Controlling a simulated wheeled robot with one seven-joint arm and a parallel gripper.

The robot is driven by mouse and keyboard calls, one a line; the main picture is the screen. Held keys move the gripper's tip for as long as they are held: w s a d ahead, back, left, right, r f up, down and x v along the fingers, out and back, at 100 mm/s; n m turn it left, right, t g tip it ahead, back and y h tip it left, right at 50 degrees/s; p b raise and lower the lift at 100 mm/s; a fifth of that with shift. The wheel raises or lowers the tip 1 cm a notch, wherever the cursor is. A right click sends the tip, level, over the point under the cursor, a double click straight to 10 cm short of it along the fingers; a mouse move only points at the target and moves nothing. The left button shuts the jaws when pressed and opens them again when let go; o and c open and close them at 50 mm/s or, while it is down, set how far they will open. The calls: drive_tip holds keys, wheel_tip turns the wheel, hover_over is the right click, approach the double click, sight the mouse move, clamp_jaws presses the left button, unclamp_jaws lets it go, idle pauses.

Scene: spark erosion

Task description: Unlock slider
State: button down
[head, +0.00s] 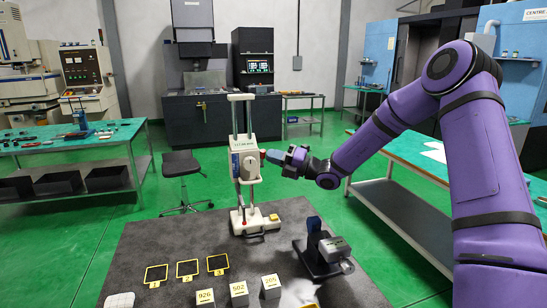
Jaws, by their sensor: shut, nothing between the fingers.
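A white block-shaped carriage (244,145) with dark lettering sits partway up a tall twin-post stand (233,114); it looks like the slider. A grey-blue part (236,166) shows on its front left. The stand rises from a white base (240,228) with a small yellow piece (274,217) on its right side. My gripper (268,156) is shut and empty, held level at the carriage's right side. Its tip is very close to the carriage; I cannot tell whether they touch. Any lock or lever there is too small to make out.
A dark vise-like fixture (322,250) stands front right on the grey mat (180,235). White numbered blocks (239,293) and yellow-framed squares (187,269) lie at the front. Green-topped benches (75,148) flank the sides; a black stool (181,165) stands behind left.

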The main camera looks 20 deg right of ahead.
drive_tip(key=v, duration=1.4)
drive_tip(key=s+a+r+n+g+h, duration=0.35)
drive_tip(key=s+a+n+g, duration=0.2)
drive_tip(key=s+n, duration=0.4)
drive_tip(key=s+a+r+n+g+h, duration=0.35)
drive_tip(key=s+a+n+g, duration=0.2)
drive_tip(key=s+n, duration=0.4)
drive_tip(key=s+d+r+n+t+h, duration=0.3)
drive_tip(key=s+d+r+n+h, duration=0.1)
drive_tip(key=s+n, duration=0.5)
drive_tip(key=s+d+r+n+t+h, duration=0.2)
drive_tip(key=s+n+h, duration=0.4)
drive_tip(key=s+n, duration=0.4)
drive_tip(key=shift+s+d+r+t+h, duration=0.35)
drive_tip(key=shift+s+d+r, duration=0.25)
drive_tip(key=shift+d+r, duration=0.4)
